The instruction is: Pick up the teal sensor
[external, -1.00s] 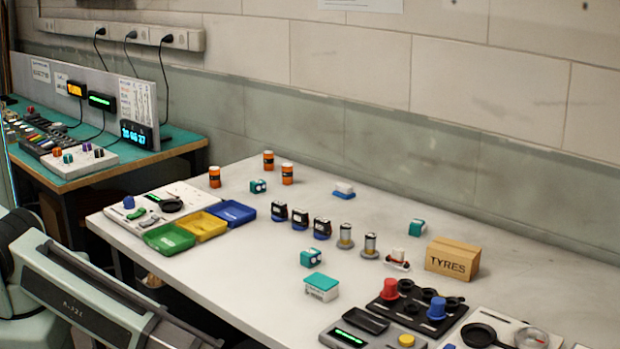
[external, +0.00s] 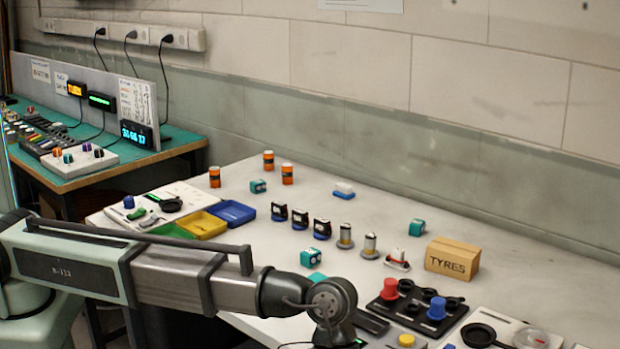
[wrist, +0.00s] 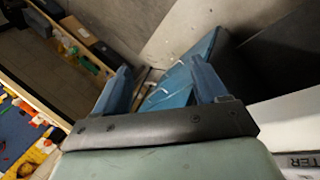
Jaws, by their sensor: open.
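Several small teal blocks with white faces, which look like teal sensors, are on the bench in the external view. One teal block (external: 258,186) is at the back left near the orange cans. Another teal block (external: 314,257) is near the middle, beyond my wrist. A third teal block (external: 416,228) is at the right, by the cardboard box. My gripper (wrist: 160,68) is open in the wrist view. A blue surface shows beyond its fingers; I cannot tell what it is. No teal block is recognisable there. In the external view my wrist is at the front edge and the fingers are not visible.
A teal-lidded box (external: 317,278) is mostly hidden behind my arm. Yellow (external: 202,225) and blue (external: 236,213) trays lie at the left. Dark blue-based units and silver cylinders stand in a row mid-bench. The TYRES box (external: 452,259) and a black knob panel (external: 415,312) are at the right.

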